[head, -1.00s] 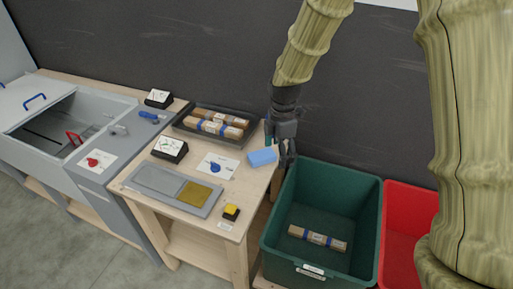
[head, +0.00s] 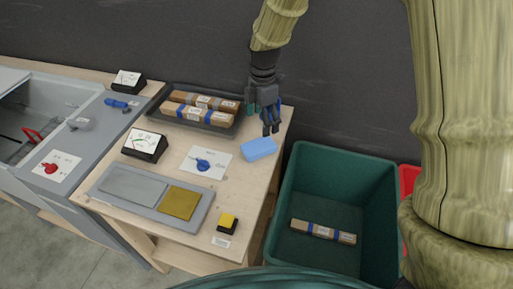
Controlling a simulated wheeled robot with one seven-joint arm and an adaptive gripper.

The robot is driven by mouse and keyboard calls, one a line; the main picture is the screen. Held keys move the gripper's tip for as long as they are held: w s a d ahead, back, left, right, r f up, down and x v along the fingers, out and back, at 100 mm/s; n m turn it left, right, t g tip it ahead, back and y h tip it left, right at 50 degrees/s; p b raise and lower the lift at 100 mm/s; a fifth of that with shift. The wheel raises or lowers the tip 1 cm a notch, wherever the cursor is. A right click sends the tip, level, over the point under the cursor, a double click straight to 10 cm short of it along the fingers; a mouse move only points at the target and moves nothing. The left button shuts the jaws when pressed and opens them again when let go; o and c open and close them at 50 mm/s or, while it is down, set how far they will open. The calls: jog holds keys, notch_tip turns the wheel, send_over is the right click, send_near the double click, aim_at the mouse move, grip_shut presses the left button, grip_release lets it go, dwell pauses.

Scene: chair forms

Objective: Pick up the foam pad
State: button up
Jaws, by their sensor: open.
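The foam pad looks to be the light blue block (head: 258,149) lying near the right edge of the wooden table (head: 235,185). My gripper (head: 268,127) is open and empty, pointing down just above and behind the blue block. I cannot tell whether the fingertips touch the block. Nothing hides the block's top or front face.
A black tray (head: 160,114) with wrapped brown packages stands behind the block. A green bin (head: 380,190) with one package (head: 323,231) is to the right, and a red bin (head: 408,180) beyond it. A blue knob (head: 203,164), a yellow button (head: 228,221) and a grey plate (head: 150,205) lie left and in front.

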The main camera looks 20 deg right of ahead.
jog(key=p, duration=0.1)
send_over(262, 144)
jog(key=shift+a+f, duration=0.1)
jog(key=shift+f, duration=2.75)
jog(key=shift+f+p, duration=1.15)
jog(key=shift+f, duration=1.45)
jog(key=c, duration=0.9)
jog(key=shift+w+r, duration=0.1)
jog(key=shift+c, duration=0.2)
jog(key=shift+r+b, duration=0.4)
jog(key=shift+r, duration=0.1)
jog(key=shift+s+a+r+b, duration=0.2)
jog(key=shift+r+b, duration=0.15)
jog(key=shift+r, duration=0.2)
jog(key=shift+s+a+r+b, duration=0.15)
jog(key=shift+r+b, duration=0.2)
jog(key=shift+r, duration=0.2)
jog(key=s+a+b, duration=0.1)
jog(key=s+a, duration=0.2)
jog(key=s+a+r+b, duration=0.1)
jog(key=s+a, duration=0.3)
jog(key=s+a+b, duration=0.1)
jog(key=s+a, duration=0.2)
jog(key=shift+s+a+r+b, duration=0.25)
jog(key=shift+a+r+b, duration=0.05)
jog(key=shift+r, duration=0.05)
jog(key=shift+o, duration=0.3)
